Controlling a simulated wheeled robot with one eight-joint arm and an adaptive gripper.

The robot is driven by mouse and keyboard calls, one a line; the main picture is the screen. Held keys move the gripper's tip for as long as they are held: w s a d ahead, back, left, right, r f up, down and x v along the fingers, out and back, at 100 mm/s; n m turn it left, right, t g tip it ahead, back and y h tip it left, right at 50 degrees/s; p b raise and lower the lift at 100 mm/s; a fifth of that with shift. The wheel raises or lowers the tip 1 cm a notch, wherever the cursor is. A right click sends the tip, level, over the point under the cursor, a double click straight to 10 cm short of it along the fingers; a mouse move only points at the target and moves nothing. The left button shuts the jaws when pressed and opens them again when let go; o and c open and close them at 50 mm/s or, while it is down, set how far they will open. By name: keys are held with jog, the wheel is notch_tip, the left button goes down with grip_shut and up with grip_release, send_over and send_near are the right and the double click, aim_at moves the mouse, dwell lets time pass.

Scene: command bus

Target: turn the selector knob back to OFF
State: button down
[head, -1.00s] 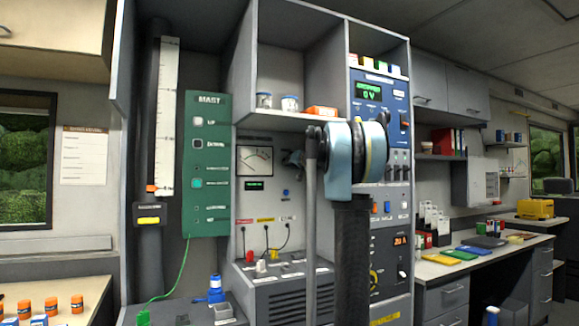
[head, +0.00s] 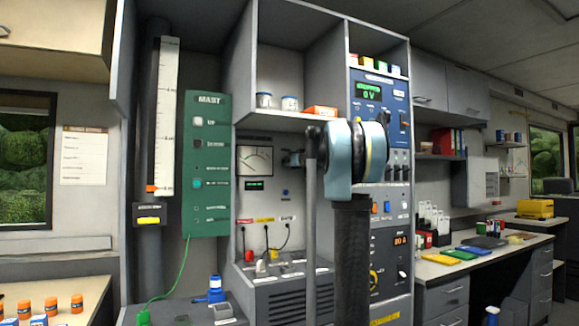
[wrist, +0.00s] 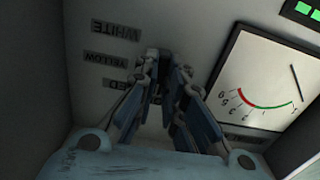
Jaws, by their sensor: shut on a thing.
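My gripper (head: 293,158) reaches into the grey recess in the head view, just right of the needle meter (head: 255,160). In the wrist view my gripper's blue-grey fingers (wrist: 160,92) are closed in against the back wall. They are shut on the selector knob, which they hide, so its pointing direction cannot be told. Around it are upside-down labels: WHITE (wrist: 116,30), YELLOW (wrist: 107,57), a partly covered RED label (wrist: 113,82), and another by the fingers, mostly hidden. The meter also shows in the wrist view (wrist: 258,85).
A shelf with jars (head: 277,102) and an orange box (head: 321,110) is above my gripper. Below are plugged cables (head: 266,238) and a grey vented unit (head: 290,290). The blue instrument panel (head: 380,100) stands right, behind my arm. The recess walls are close.

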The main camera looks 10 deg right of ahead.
jog(key=shift+w, duration=0.1)
jog(key=c, duration=1.7)
grip_release()
jog(key=shift+w+f, duration=0.1)
jog(key=v, duration=1.2)
